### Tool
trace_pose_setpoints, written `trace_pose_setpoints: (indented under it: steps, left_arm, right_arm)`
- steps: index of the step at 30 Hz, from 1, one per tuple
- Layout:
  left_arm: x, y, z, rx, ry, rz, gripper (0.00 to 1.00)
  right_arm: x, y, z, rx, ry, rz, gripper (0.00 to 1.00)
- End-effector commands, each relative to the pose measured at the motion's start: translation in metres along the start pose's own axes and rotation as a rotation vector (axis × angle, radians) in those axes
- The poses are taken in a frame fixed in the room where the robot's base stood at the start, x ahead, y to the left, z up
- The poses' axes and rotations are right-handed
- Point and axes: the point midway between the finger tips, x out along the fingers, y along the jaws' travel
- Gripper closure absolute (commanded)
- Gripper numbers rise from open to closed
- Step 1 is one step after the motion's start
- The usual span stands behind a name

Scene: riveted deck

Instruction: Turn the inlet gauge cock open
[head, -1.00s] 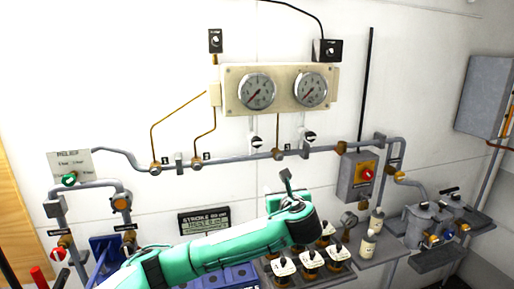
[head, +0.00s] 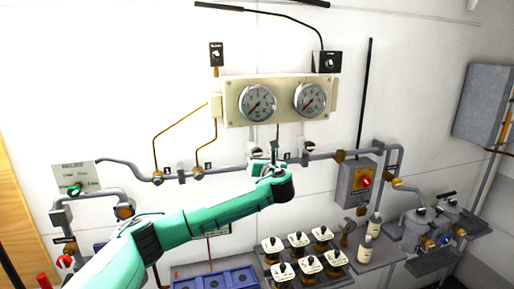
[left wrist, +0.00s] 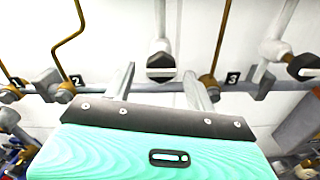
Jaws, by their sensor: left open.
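My left gripper (head: 265,156) is raised in front of the grey pipe below the two gauges. In the left wrist view its two grey fingers (left wrist: 160,78) are apart with nothing held. A gauge cock with a white body and dark handle with a pale bar (left wrist: 160,66) shows between and beyond the fingertips; its handle looks crosswise. I cannot tell whether a finger touches it. In the head view this cock (head: 253,150) is partly hidden by my gripper. A second similar cock (head: 306,148) hangs under the right gauge. No label names the inlet. My right gripper is out of view.
The grey pipe (head: 228,170) runs along the wall with brass fittings and number plates. The gauge panel (head: 283,101) is above.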

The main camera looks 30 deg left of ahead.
Motion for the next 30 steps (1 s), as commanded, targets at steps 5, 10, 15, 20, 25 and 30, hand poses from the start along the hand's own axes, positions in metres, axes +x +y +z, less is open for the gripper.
trace_pose_setpoints:
  steps: [5,10,15,20,25,30]
  left_arm:
    - [0.022,0.0,0.002,0.0,0.001,0.001,0.44]
    - [0.03,0.0,0.0,0.0,0.001,0.0,0.44]
    - [0.032,0.0,-0.001,0.0,0.001,-0.001,0.44]
    - [0.031,0.0,-0.001,-0.001,0.001,-0.001,0.52]
    - [0.031,0.0,-0.001,-0.001,0.001,-0.001,0.86]
    - [0.031,0.0,-0.001,-0.004,0.001,0.0,0.89]
  right_arm:
    - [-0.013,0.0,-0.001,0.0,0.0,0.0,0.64]
    - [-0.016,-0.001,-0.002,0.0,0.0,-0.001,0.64]
    - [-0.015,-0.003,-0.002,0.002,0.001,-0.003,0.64]
    - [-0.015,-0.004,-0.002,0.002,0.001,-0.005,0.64]
    - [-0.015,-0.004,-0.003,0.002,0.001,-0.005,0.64]
    - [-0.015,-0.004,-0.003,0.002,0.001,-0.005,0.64]
